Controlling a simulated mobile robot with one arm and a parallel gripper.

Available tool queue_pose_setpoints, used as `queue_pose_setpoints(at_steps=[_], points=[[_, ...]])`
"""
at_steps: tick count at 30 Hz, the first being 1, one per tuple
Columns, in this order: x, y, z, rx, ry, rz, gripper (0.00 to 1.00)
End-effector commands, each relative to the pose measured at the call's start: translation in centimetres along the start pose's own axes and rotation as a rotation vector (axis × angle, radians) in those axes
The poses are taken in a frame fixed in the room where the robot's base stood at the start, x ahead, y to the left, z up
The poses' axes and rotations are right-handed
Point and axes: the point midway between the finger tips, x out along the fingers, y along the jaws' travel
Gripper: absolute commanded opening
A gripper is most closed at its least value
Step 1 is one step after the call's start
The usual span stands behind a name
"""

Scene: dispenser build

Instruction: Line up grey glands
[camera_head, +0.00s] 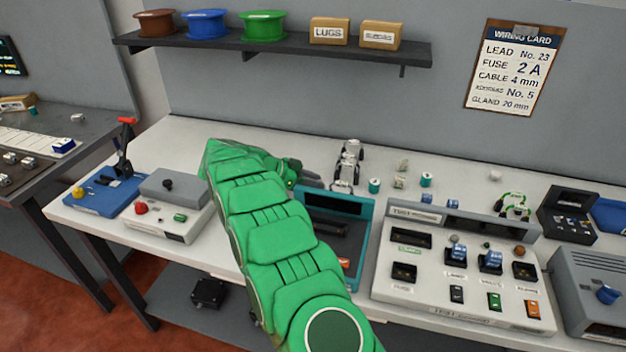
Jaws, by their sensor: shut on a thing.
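Several silvery-grey glands (346,172) stand close together in a short row behind the teal-edged tray, running away from me. My gripper (322,184) is at the near left end of this row, low over the bench. It is shut, apparently on a grey gland at the near end. The small size and my arm make the grip hard to see. A pale grey piece (400,165) and another (399,182) lie to the right of the row. A lone grey piece (495,175) lies farther right.
Teal-banded pieces (375,186) and (426,180) stand near the row. The teal-edged tray (372,215) is partly hidden by my arm. A test panel (432,290) stands on the right, switch boxes (165,225) on the left. A shelf (290,58) overhangs the back.

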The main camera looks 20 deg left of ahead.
Motion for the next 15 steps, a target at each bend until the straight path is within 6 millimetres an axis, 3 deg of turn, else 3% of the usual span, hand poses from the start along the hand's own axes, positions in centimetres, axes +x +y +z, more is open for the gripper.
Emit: queue_pose_setpoints(at_steps=[15], points=[[0.23,-0.01,0.36,0.0,0.0,0.001,0.0]])
